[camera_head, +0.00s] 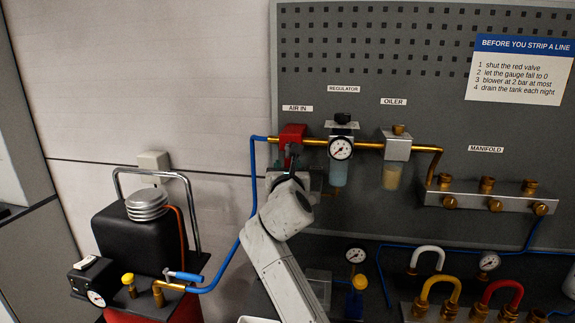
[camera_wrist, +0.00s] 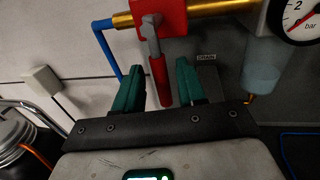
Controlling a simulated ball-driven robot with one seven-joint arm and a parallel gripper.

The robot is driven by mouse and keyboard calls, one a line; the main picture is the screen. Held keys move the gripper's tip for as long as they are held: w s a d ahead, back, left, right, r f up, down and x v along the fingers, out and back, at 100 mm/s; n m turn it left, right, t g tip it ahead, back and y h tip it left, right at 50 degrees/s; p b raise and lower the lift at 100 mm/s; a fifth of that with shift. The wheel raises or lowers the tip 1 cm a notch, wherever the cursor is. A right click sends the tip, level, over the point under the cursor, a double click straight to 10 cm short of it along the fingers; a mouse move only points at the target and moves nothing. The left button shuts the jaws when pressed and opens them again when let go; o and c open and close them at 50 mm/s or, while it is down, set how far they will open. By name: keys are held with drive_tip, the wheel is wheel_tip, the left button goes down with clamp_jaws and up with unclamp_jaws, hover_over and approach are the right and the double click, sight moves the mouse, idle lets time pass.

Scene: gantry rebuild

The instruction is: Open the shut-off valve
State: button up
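The shut-off valve (camera_head: 291,131) is a red block on the brass pipe under the AIR IN label. In the wrist view the valve body (camera_wrist: 178,16) is at the top. Its lever has a grey upper part and a red grip (camera_wrist: 159,82) that hangs down, crosswise to the pipe. My gripper (camera_wrist: 159,68) is open, with one green finger on each side of the red grip and a visible gap on both sides. Whether the grip lies fully at fingertip depth I cannot tell. In the head view my arm hides most of the lever and the fingers.
Right of the valve are the regulator gauge (camera_head: 341,148), the oiler (camera_head: 397,147) and the manifold (camera_head: 487,195). A blue hose (camera_head: 252,165) runs down left of the valve. A black tank unit (camera_head: 137,243) stands at lower left. A DRAIN label (camera_wrist: 207,57) is behind the right finger.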

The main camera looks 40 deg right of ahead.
drive_tip(key=shift+x, duration=0.9)
clamp_jaws()
